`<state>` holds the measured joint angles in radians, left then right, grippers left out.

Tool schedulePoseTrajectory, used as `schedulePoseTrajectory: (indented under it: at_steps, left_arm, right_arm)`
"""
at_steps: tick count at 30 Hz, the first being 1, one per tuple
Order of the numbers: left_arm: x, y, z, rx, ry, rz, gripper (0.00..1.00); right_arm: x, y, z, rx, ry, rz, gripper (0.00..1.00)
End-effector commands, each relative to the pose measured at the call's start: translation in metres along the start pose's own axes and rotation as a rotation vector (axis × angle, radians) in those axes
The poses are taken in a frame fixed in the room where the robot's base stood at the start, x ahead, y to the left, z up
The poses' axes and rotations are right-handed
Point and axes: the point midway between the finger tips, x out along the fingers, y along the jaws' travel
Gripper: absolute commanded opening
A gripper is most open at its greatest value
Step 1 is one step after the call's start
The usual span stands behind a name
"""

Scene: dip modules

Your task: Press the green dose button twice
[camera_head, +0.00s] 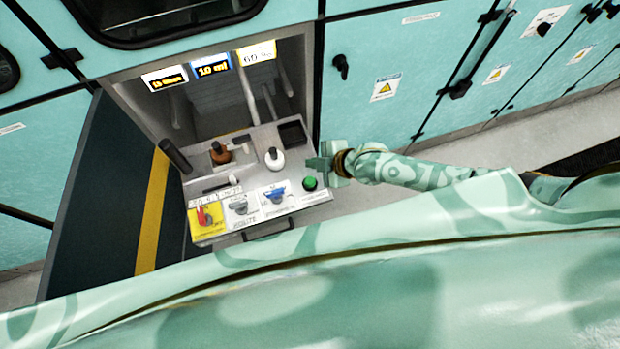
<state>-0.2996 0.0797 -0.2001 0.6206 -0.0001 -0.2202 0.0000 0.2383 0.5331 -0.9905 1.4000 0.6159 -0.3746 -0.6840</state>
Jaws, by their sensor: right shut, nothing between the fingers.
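The green dose button (309,183) is a small green round knob at the right front corner of the metal panel (250,177). My right gripper (318,164) is shut and empty. In this view it shows just above and to the right of the button, at the panel's right edge. I cannot tell how high it is over the panel or whether it touches anything. The button's top shows clear of the fingers. My left gripper is not in view.
Red (204,217), grey (240,206) and blue (276,195) knobs line the panel's front. An orange-brown bottle (220,153) and a white bottle (274,158) stand behind them. Small displays (211,68) hang above. An open dark door (115,200) stands at the left.

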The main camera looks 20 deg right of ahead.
Motion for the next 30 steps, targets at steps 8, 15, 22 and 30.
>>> schedulePoseTrajectory:
  at_steps: [8,15,22,30]
  left_arm:
    - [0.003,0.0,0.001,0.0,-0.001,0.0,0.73]
    - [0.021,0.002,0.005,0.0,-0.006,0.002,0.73]
    - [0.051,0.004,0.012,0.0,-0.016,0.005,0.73]
    - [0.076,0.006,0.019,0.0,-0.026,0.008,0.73]
  right_arm:
    - [0.002,-0.001,0.001,0.002,0.001,0.001,0.0]
    - [0.016,-0.011,0.011,0.003,0.001,0.001,0.0]
    - [0.039,-0.029,0.028,0.004,0.001,0.0,0.0]
    - [0.06,-0.043,0.043,0.003,0.0,0.0,0.0]
